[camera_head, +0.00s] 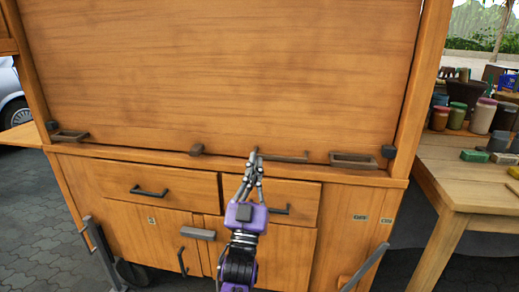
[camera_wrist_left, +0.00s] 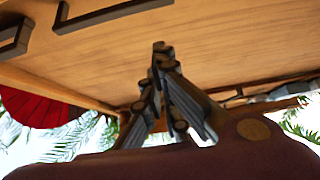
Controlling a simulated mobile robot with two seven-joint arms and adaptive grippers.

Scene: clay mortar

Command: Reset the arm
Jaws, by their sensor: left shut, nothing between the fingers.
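My left gripper (camera_head: 254,156) reaches up from the bottom of the head view in front of a wooden cabinet (camera_head: 230,70). Its fingers are shut and empty. Its tips are by the left end of a long bar handle (camera_head: 285,158) at the lower edge of the cabinet's big panel; I cannot tell whether they touch. In the left wrist view the closed fingers (camera_wrist_left: 160,50) point up toward a wooden surface (camera_wrist_left: 200,40). My right gripper is not in view.
Below the panel are two drawers with dark handles (camera_head: 149,191) and lower doors. At right a wooden table (camera_head: 465,187) holds several jars (camera_head: 482,115) and small blocks. Paved ground (camera_head: 30,210) lies at left, with a white vehicle (camera_head: 12,97) behind.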

